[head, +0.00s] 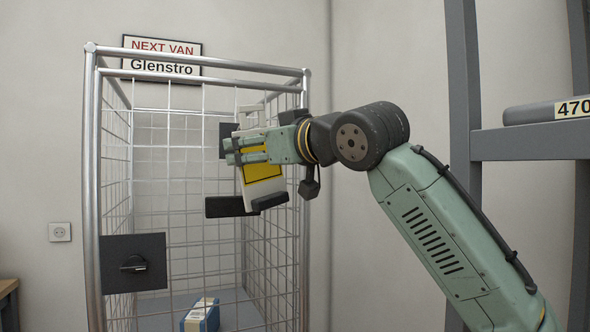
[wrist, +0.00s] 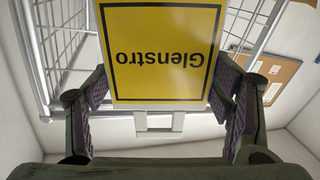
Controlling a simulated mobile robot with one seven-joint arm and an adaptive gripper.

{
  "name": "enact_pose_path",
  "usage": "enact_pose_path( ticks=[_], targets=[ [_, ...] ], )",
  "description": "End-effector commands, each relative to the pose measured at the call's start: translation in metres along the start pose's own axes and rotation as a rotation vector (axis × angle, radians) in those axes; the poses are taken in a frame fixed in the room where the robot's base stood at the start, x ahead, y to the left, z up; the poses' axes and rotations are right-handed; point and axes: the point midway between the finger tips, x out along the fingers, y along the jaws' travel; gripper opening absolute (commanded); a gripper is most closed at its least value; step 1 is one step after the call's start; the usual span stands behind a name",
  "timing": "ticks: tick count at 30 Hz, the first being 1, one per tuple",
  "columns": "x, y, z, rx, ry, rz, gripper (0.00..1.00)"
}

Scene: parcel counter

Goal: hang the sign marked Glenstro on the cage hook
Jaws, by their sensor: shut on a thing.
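The sign marked Glenstro (wrist: 163,55) is a yellow panel with black edging and lettering, upside down in the wrist view. My gripper (wrist: 160,90) has its fingers on either side of the sign and holds it. In the head view my gripper (head: 243,151) is shut on the sign (head: 263,172), which is slightly tilted, in front of the cage's right part. A pale loop stands at its top. The wire cage (head: 91,200) has a dark plate (head: 133,252) with a black hook-like fitting low on its front left. The sign is above and right of this plate, apart from it.
A "NEXT VAN Glenstro" board (head: 162,58) is on the wall behind the cage. A blue and white parcel (head: 201,316) lies inside the cage. Grey shelving (head: 530,144) stands at right. A notice board (wrist: 262,73) shows in the wrist view.

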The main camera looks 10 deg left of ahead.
Motion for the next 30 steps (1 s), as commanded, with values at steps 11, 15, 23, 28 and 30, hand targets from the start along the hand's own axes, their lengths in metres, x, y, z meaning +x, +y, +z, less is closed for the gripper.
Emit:
enact_pose_path(
  ticks=[11,15,23,28,30],
  targets=[
    [0.013,-0.002,-0.001,-0.002,0.001,0.001,0.24],
    [0.021,0.001,0.001,-0.002,0.001,0.002,0.24],
    [0.037,0.004,0.002,-0.002,0.001,0.002,0.24],
    [0.046,0.007,0.004,-0.002,0.001,0.002,0.24],
    [0.050,0.008,0.004,-0.002,0.001,0.001,0.24]
  ],
)
